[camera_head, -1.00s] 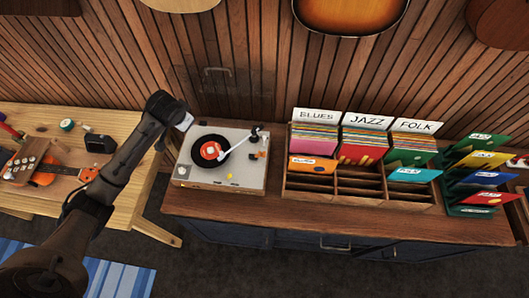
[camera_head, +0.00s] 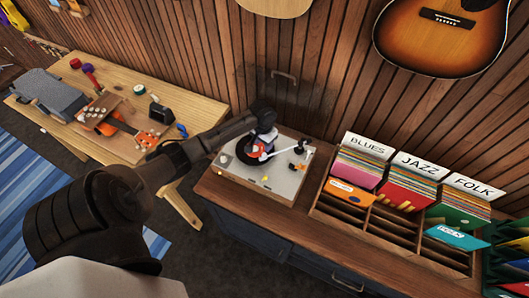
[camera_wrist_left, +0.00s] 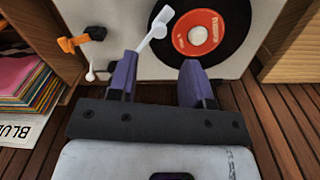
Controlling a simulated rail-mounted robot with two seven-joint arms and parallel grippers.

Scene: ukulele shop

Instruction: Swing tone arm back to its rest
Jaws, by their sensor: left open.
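The turntable (camera_head: 285,180) sits on the wooden cabinet with a black record (camera_head: 245,150) with a red label on it. Its white tone arm (camera_head: 290,154) reaches from the right side toward the record. In the left wrist view the tone arm (camera_wrist_left: 150,37) has its head beside the record's edge (camera_wrist_left: 240,35), and its other end is hidden behind one finger. My left gripper (camera_head: 264,141) is over the far part of the turntable, open; its purple fingers (camera_wrist_left: 158,78) are apart with nothing clearly between them. Whether a finger touches the tone arm I cannot tell. My right gripper is not in view.
An orange part (camera_wrist_left: 72,43) stands on the deck beside the tone arm. A record rack (camera_head: 372,235) with BLUES, JAZZ and FOLK cards is right of the turntable. A workbench (camera_head: 190,105) with an instrument is at left. The slatted wall rises close behind.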

